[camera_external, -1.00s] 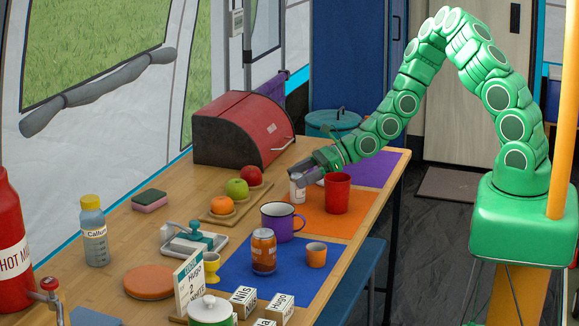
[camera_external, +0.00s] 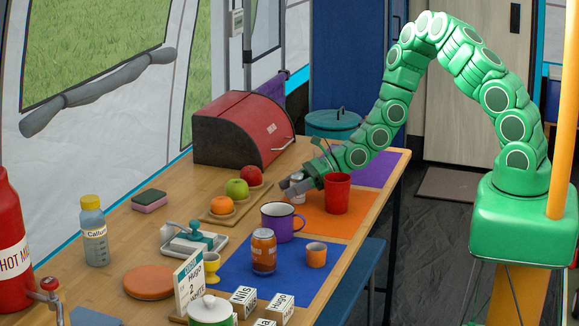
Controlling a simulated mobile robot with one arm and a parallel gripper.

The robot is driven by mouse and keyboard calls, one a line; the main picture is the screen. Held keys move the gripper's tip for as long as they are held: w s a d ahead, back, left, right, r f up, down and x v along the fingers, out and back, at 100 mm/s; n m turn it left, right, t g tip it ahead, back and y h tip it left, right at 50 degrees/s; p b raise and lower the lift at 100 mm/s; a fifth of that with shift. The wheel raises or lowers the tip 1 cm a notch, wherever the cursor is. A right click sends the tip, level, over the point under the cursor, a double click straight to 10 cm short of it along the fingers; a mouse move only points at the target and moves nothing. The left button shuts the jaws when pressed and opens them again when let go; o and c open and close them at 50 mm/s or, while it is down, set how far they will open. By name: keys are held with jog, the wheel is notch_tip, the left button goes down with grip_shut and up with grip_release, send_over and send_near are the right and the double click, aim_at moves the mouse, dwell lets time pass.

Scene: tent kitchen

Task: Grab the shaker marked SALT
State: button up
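A small white shaker (camera_external: 297,197) stands on the table behind the purple mug and left of the red cup. Its label is too small to read, and its upper part is hidden by my gripper. My gripper (camera_external: 288,186) is low over the shaker, with its fingers at the shaker's top. The fingers point left and down. I cannot tell whether they are apart or closed on it.
The red cup (camera_external: 337,193) stands close to the right of my gripper on the orange mat (camera_external: 312,222). The purple mug (camera_external: 280,222) is in front. Fruit on a wooden tray (camera_external: 214,215) lies left. A red bread box (camera_external: 243,132) stands behind.

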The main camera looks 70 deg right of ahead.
jog(key=c, duration=0.5)
jog(key=shift+r, duration=0.1)
jog(key=shift+r, duration=4.85)
